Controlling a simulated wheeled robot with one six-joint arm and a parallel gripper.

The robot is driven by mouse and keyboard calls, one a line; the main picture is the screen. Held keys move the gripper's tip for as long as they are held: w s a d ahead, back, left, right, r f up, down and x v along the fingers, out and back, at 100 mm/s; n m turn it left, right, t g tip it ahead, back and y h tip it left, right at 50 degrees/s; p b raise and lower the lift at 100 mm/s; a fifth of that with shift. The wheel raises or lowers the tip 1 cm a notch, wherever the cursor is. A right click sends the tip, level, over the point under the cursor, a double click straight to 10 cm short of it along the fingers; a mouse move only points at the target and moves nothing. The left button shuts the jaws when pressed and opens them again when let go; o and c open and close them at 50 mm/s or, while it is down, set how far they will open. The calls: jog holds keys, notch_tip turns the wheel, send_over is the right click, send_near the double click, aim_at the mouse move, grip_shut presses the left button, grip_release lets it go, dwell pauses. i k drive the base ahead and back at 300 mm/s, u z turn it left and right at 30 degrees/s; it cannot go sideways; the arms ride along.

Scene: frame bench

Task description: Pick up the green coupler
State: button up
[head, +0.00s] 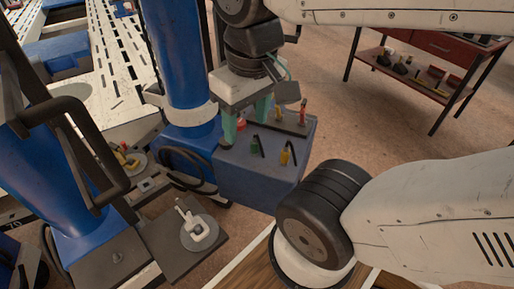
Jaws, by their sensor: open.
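A small green coupler (255,146) with a dark stem stands on the top of the dark blue box (230,163), near its middle. My gripper (245,131) hangs over the back left of this top, with its two green fingers apart. The fingers point down, and the coupler is just in front of them in the picture, not between them. I cannot tell how high the fingertips are above the top.
A yellow piece (284,158) with a dark stem stands right of the coupler. A red piece (241,124) shows between my fingers. A dark strip (291,128) behind holds small upright pieces. A blue post (183,60) rises at left; a red workbench (430,75) stands back right.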

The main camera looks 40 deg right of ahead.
aim_at(255, 147)
jog(key=u, duration=1.45)
jog(key=k, duration=1.3)
jog(key=z, duration=0.7)
jog(key=i, duration=1.15)
jog(key=z, duration=0.15)
